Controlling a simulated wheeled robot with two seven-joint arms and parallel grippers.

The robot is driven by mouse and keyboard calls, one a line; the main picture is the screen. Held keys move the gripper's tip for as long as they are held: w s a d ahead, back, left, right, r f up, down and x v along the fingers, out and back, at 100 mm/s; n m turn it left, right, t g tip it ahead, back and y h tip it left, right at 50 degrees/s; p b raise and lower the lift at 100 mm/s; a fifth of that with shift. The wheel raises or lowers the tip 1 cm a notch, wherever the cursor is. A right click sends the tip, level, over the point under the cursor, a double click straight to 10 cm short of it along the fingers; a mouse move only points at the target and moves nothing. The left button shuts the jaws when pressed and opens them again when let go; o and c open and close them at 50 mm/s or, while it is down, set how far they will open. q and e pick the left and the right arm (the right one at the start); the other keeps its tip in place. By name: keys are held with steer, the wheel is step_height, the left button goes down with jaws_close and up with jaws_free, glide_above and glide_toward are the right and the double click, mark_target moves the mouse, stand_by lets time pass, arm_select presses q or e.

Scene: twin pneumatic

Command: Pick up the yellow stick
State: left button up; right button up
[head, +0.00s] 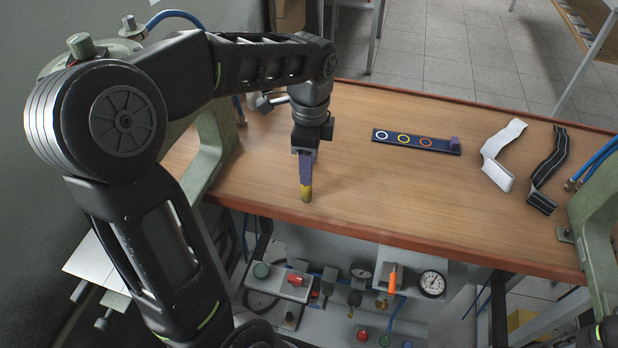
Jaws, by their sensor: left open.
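The yellow stick (306,193) shows as a short yellow piece near the front edge of the wooden table, directly under my left gripper (305,172). My left gripper points down, with its jaws open at the stick. A purple part shows just above the yellow; I cannot tell whether it belongs to the stick or the fingers. Whether the fingers touch the stick is also unclear. My right gripper is not in view.
A dark board (387,142) with white, yellow and orange rings and a purple block lies right of my gripper. A white strap (495,168) and a black strap (542,190) lie farther right. Green frames (597,205) stand at both table ends. The table's middle is clear.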

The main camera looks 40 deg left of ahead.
mark_target(306, 187)
arm_select(q)
steer(key=shift+n, duration=0.3)
steer(key=shift+s, duration=0.1)
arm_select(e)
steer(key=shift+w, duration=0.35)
arm_select(q)
steer(key=shift+s, duration=0.1)
steer(key=shift+f, duration=1.3)
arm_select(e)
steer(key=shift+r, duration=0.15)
arm_select(q)
steer(key=shift+a+f+p, duration=0.15)
steer(key=shift+f+p, duration=0.65)
steer(key=shift+f, duration=1.85)
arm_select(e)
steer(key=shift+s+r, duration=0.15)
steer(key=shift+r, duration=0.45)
